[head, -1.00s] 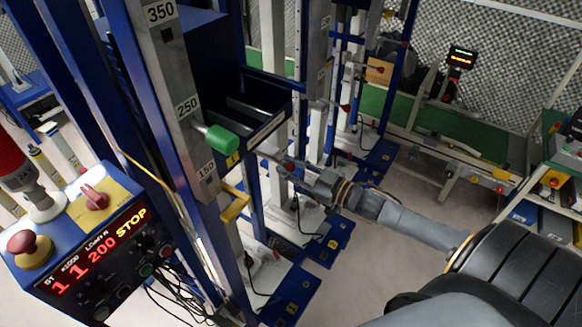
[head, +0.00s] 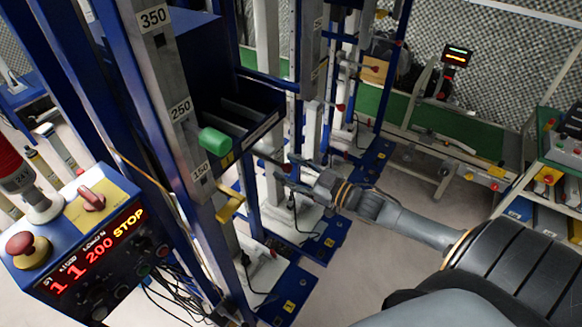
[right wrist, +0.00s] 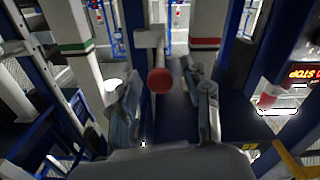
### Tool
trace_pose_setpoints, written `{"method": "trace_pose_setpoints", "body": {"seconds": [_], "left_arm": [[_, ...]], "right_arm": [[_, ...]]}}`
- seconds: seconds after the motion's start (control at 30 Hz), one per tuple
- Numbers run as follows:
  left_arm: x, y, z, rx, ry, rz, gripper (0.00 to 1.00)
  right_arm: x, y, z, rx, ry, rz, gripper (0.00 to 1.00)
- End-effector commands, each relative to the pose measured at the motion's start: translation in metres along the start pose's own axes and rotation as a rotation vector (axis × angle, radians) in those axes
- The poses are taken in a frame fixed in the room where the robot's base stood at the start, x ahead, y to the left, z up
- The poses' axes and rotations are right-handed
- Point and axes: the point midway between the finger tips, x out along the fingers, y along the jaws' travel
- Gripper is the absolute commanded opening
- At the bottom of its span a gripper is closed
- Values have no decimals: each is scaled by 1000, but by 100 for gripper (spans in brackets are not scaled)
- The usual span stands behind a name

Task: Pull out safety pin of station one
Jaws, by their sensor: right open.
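The station one control box (head: 75,255) at the lower left reads "1 1 200 STOP" in the head view. Beside it stands a post with 350, 250 and 150 labels. A green cylindrical handle (head: 214,142) sticks out of this post. A rod with a red knob (head: 285,168) points toward my right gripper (head: 287,171). In the right wrist view, a red ball knob (right wrist: 160,81) appears between the spread fingers of my right gripper (right wrist: 168,95), with no visible grip on it. Which handle is the safety pin, I cannot tell for sure. My left gripper is out of view.
A yellow bracket (head: 230,206) juts from the post below the green handle. A red mushroom button (head: 27,246) and a red rotary switch (head: 92,198) sit on the control box. A green conveyor (head: 420,120) runs behind. Bare floor lies below my right arm.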

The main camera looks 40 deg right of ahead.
Motion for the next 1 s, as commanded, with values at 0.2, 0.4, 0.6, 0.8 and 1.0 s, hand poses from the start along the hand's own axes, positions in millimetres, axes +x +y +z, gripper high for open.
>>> {"method": "trace_pose_setpoints", "body": {"seconds": [0.2,0.4,0.6,0.8,1.0], "left_arm": [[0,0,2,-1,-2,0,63],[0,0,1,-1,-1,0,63],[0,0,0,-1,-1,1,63],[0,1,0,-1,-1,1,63],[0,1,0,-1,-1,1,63]], "right_arm": [[-12,0,1,1,-2,0,48],[-46,-1,2,1,-4,-1,48],[-84,-1,2,1,-5,0,48],[-111,0,1,2,-1,1,48],[-122,0,0,1,1,1,48]]}}
